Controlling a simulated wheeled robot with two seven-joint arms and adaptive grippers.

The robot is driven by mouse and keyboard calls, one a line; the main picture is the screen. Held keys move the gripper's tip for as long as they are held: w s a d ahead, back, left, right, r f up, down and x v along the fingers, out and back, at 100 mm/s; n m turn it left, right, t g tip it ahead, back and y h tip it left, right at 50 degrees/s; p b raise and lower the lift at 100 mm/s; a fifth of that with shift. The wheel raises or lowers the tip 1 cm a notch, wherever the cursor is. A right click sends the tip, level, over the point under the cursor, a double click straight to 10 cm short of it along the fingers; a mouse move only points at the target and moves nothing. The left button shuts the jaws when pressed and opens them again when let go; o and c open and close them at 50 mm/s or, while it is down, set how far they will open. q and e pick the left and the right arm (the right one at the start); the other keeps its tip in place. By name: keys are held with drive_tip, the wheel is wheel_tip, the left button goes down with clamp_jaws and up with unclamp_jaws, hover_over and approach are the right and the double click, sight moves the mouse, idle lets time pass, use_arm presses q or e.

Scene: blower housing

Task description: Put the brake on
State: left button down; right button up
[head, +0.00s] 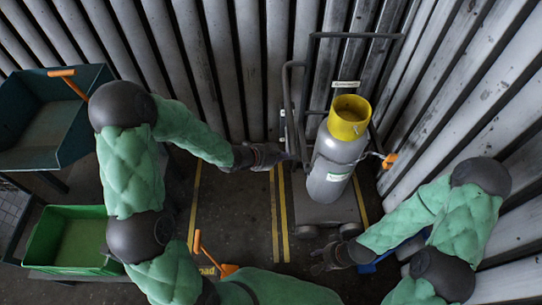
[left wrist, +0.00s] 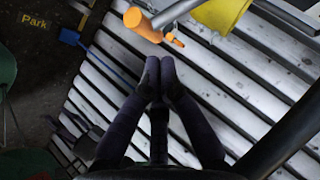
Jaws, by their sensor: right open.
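A wheeled trolley (head: 318,212) carries a grey gas cylinder (head: 334,160) with a yellow collar (head: 349,117). A lever with an orange end (head: 389,160) sticks out to the right of the cylinder. In the left wrist view, an orange handle (left wrist: 143,25) lies just beyond my left fingertips, apparently apart from them. My left gripper (head: 284,155) is beside the trolley's left upright; in the wrist view its fingers (left wrist: 160,68) meet, with nothing seen between them. My right gripper (head: 322,262) is open and low, near the trolley's front. I cannot tell which part is the brake.
Corrugated walls (head: 225,60) close in behind and to the right. Yellow lines (head: 279,215) mark the floor, and "Park" (left wrist: 35,21) is painted there. A teal bin (head: 60,110) and a green tray (head: 75,240) stand left. An orange-handled tool (head: 198,245) is at the front.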

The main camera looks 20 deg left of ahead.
use_arm(q)
drive_tip(key=v, duration=1)
drive_tip(key=shift+s+a, duration=0.15)
drive_tip(key=shift+s, duration=0.15)
